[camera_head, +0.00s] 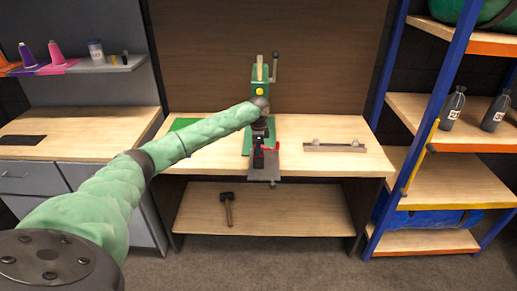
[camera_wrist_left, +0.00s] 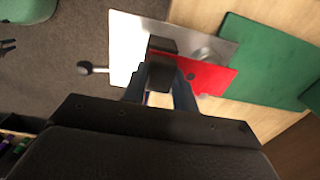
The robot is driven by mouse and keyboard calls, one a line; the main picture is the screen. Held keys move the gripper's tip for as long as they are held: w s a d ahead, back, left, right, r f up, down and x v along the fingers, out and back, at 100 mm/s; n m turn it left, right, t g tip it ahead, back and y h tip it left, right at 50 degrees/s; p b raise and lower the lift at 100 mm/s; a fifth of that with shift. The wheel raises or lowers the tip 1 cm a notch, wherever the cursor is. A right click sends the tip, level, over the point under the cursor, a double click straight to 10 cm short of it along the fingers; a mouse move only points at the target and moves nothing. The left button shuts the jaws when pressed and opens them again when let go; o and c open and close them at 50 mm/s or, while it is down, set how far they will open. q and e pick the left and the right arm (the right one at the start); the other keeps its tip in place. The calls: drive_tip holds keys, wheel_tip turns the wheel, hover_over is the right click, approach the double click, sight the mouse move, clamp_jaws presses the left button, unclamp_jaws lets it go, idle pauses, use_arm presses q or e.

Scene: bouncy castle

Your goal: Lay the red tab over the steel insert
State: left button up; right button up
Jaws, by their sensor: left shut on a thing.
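My left gripper (camera_head: 260,142) is at the press in the middle of the workbench, in front of its green body. In the left wrist view, the dark fingertips (camera_wrist_left: 161,60) are shut on the left end of the red tab (camera_wrist_left: 208,76), which has a small dark hole. The tab lies across a pale steel plate (camera_wrist_left: 124,38) and reaches toward a green sheet; it shows as small red parts in the head view (camera_head: 278,146). A round metal part (camera_wrist_left: 203,52) sits beside the tab; I cannot tell whether it is the steel insert. My right gripper is not in view.
The green press (camera_head: 260,80) with its crank stands at the back of the workbench (camera_head: 220,157). A steel bar (camera_head: 335,147) with two knobs lies to the right. A mallet (camera_head: 228,205) lies on the shelf below. A blue-framed rack (camera_head: 391,105) stands at the right.

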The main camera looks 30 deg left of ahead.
use_arm(q)
drive_tip(key=shift+p, duration=0.45)
drive_tip(key=shift+f+p, duration=0.3)
drive_tip(key=shift+f, duration=0.05)
idle(0.7)
drive_tip(key=shift+p, duration=1.25)
idle(1.2)
drive_tip(key=o, duration=1)
drive_tip(key=shift+o, duration=0.2)
drive_tip(key=shift+r, duration=0.25)
wheel_tip(320, 180, up, 6)
drive_tip(key=b, duration=0.3)
drive_tip(key=shift+r, duration=0.65)
